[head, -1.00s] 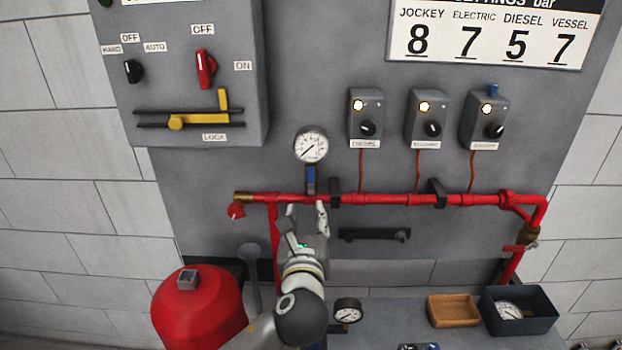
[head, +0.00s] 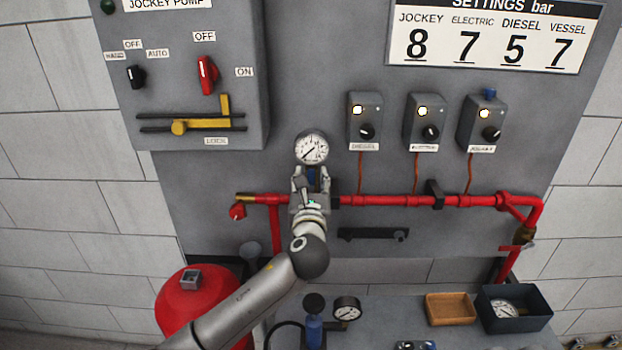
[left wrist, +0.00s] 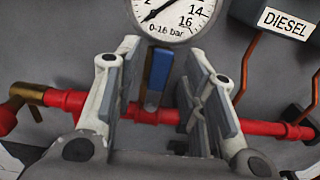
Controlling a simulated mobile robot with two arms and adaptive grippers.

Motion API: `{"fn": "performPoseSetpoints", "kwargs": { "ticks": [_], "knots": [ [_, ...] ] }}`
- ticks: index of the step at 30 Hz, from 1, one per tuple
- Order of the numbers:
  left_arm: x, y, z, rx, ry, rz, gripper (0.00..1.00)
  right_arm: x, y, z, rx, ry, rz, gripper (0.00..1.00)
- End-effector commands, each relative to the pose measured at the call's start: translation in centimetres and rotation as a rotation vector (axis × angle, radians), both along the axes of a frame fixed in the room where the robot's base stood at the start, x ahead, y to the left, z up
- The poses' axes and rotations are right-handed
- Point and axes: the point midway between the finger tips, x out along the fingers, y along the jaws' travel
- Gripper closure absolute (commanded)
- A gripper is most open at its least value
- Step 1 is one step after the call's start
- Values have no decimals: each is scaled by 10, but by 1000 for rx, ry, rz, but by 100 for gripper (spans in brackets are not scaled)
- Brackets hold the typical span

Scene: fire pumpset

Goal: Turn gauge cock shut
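The gauge cock's blue lever (left wrist: 158,70) stands upright below the round 0-16 bar gauge (head: 311,148) and above the red pipe (head: 400,200). In the left wrist view the lever shows between the two fingers of my left gripper (left wrist: 160,90), with a gap on each side. The left gripper (head: 311,178) is open, just in front of the cock in the head view, and hides most of it there. The gauge also shows at the top of the left wrist view (left wrist: 175,15). My right gripper is not in view.
Three grey switch boxes (head: 365,118) with lit lamps are on the panel right of the gauge. A black bracket (head: 373,235) sits below the pipe. A red tank (head: 190,310) is at lower left. A bench below holds a wooden tray (head: 450,309) and a dark bin (head: 541,306).

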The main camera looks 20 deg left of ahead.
Motion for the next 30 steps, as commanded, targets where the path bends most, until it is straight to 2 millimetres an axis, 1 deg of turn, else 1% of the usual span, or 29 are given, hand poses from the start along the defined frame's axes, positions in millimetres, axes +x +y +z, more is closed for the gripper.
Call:
{"fn": "performPoseSetpoints", "kwargs": {
  "ticks": [8, 9, 18, 30],
  "knots": [
    [2, 0, 0, -1, 0, -1, 62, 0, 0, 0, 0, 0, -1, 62],
    [2, 0, 0, -1, 0, -1, 63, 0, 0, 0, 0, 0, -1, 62],
    [2, 0, 0, 0, 0, -1, 100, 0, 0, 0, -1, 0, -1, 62],
    [5, 1, -1, -12, -4, 0, 100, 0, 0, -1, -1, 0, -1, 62]
  ]
}}
